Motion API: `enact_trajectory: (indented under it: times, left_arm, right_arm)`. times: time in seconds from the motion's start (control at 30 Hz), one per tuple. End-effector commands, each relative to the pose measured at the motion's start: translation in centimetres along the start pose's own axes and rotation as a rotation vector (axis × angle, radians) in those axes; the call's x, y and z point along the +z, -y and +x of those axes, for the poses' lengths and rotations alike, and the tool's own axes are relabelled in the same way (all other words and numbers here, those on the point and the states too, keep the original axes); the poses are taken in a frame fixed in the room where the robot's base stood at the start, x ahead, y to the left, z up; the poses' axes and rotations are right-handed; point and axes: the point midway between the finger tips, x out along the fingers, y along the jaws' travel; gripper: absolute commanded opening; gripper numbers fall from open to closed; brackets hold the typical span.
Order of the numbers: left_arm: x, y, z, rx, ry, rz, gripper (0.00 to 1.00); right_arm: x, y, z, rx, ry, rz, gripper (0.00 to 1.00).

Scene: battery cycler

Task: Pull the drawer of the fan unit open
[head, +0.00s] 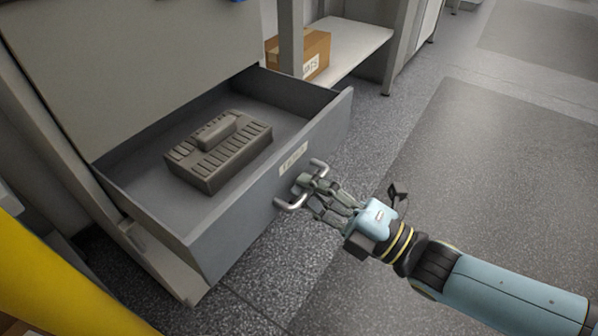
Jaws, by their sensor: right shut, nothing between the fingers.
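The drawer (235,235) of the fan unit (130,60) stands well open, and its inside shows. A grey slotted block (215,165) with a smaller piece on top lies in it. The drawer front has a pale label (293,158) and a metal bar handle (290,203). My right gripper (312,187) is at the handle, its fingers shut with nothing between them. The fingers overlap the middle of the bar in the head view, and I cannot tell whether they touch it. My left gripper is not in view.
A cardboard box (312,55) sits on a low shelf (350,50) behind the drawer. A yellow object (50,285) fills the lower left corner. The speckled floor (480,150) to the right is clear.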

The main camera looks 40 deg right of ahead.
Motion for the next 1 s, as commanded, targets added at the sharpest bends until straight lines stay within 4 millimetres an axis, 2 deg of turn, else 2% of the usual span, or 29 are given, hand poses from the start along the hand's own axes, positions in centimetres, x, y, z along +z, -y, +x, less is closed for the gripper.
enact_trajectory:
  times: [0.33, 0.6, 0.87, 1.0]
  left_arm:
    - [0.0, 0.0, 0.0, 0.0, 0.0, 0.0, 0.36]
    - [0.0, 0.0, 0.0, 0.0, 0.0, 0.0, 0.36]
    - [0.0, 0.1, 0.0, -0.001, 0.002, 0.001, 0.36]
    - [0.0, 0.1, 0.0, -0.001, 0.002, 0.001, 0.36]
  right_arm:
    - [0.0, 0.2, -0.2, -0.005, 0.0, -0.001, 0.01]
    - [0.0, 0.1, -0.1, -0.003, 0.0, 0.0, 0.34]
    - [0.0, 0.1, -0.2, -0.002, 0.0, 0.0, 0.34]
    - [0.0, 0.1, -1.6, -0.005, -0.001, 0.002, 0.34]
